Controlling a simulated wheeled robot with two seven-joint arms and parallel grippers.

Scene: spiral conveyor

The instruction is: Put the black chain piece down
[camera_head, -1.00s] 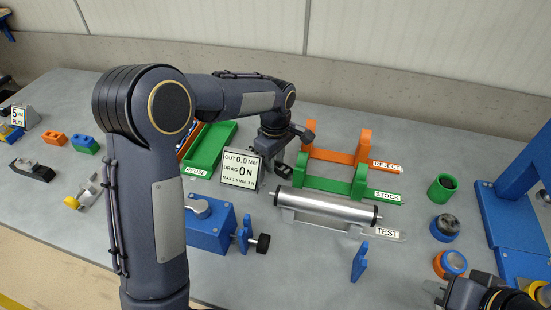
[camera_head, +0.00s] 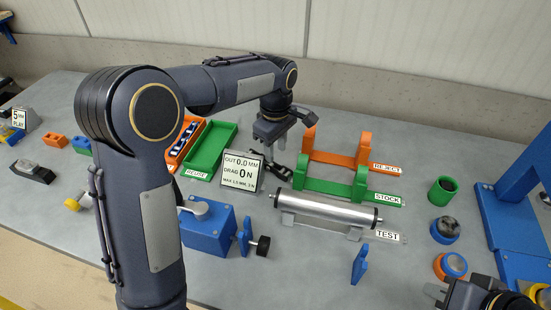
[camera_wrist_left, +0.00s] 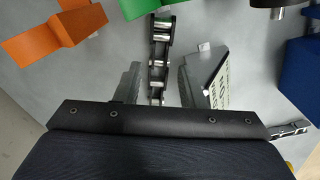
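The black chain piece (camera_head: 272,165) lies on the grey table between the gauge sign and the green stand. In the left wrist view the chain piece (camera_wrist_left: 161,50) runs away from between my fingers, its metal rollers showing. My left gripper (camera_head: 272,146) is above it, pointing down. Its two fingers (camera_wrist_left: 159,75) are apart, with a gap on each side of the chain, so it is open and holds nothing. My right gripper (camera_head: 488,295) is partly in view at the bottom right corner; its fingers are too cut off to read.
The gauge sign (camera_head: 241,170) stands close to the left of the chain. The green STOCK stand (camera_head: 330,187), orange REJECT stand (camera_head: 335,158) and silver roller (camera_head: 325,207) are to the right. A green REUSE tray (camera_head: 211,150) and a blue block (camera_head: 207,232) are to the left.

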